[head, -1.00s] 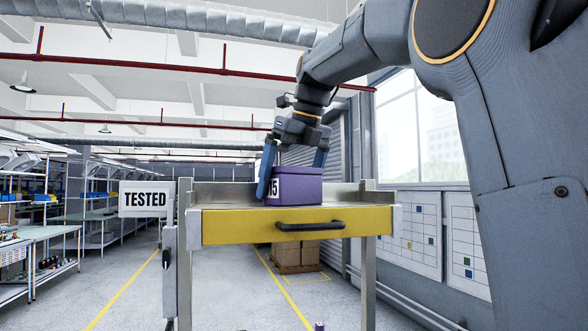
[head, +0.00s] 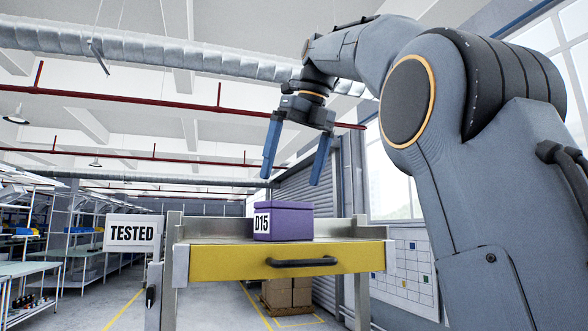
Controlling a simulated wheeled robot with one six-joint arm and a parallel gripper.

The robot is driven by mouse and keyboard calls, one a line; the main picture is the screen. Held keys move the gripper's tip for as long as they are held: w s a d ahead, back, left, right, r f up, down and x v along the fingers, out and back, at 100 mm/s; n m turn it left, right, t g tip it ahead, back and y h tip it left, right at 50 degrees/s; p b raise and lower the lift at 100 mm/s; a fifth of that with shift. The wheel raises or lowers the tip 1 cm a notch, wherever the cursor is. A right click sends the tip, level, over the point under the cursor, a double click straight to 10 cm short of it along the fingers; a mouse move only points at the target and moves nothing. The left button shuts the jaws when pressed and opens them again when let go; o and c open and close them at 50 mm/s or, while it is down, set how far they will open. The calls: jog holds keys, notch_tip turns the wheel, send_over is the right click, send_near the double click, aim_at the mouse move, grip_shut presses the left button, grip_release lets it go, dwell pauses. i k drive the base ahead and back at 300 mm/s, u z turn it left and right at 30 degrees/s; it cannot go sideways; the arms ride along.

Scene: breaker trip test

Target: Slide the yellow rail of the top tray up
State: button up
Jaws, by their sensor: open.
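The yellow rail (head: 220,263) runs across the front of the top tray (head: 215,238) in the head view. A black handle (head: 301,262) is fixed on its face. A purple box (head: 290,222) labelled D15 stands upright on the tray. My gripper (head: 293,172) is open, with its two blue fingers pointing down above the box. It is empty and apart from the box and the rail.
A TESTED sign (head: 132,233) stands at the tray's left, beside a metal post. Cardboard boxes (head: 290,292) sit on a pallet behind and below. Benches and shelves line the left; the aisle floor between is open.

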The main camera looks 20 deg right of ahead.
aim_at(211, 263)
jog(key=k, duration=1)
